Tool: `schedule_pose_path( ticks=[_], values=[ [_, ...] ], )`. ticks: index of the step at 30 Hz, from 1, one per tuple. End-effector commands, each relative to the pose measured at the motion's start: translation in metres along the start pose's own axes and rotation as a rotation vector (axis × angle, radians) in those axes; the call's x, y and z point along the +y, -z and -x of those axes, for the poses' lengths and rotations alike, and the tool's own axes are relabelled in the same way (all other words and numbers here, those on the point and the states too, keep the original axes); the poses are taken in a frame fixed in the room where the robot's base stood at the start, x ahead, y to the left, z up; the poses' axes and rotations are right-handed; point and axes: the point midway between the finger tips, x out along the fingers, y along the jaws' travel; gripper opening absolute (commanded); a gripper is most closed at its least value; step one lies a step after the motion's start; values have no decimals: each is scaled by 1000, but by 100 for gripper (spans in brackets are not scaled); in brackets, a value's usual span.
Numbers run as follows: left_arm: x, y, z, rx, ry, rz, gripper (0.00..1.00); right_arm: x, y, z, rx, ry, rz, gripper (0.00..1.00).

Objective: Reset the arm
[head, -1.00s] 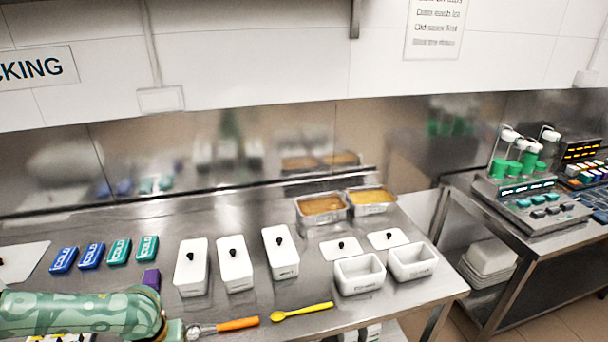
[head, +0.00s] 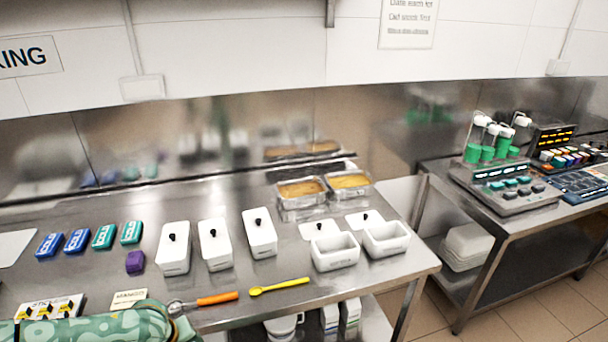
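My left arm (head: 95,325), in a green patterned cover, comes in low at the left of the head view, along the front edge of the steel table (head: 215,277). Its gripper is not clearly visible; the arm's end is cut off by the bottom of the picture, beside the orange-handled scoop (head: 216,298). My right arm and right gripper are not in view.
White lidded tubs (head: 214,244), open white tubs (head: 335,252), cold packs (head: 77,241), a purple block (head: 135,262) and a yellow spoon (head: 279,286) lie on the table. Metal pans (head: 302,203) stand behind. A second counter (head: 520,215) is at right.

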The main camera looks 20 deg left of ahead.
Motion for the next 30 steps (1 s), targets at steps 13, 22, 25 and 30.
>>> schedule_pose_path(
  ticks=[13,22,25,30],
  values=[
    [57,86,-201,-29,97,961,69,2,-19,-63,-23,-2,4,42],
    [174,253,-284,-21,-58,1576,69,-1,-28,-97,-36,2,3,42],
    [202,304,-290,-20,-120,1704,69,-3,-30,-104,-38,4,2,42],
    [226,355,-290,-21,-185,1823,69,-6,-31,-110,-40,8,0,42]
  ],
)
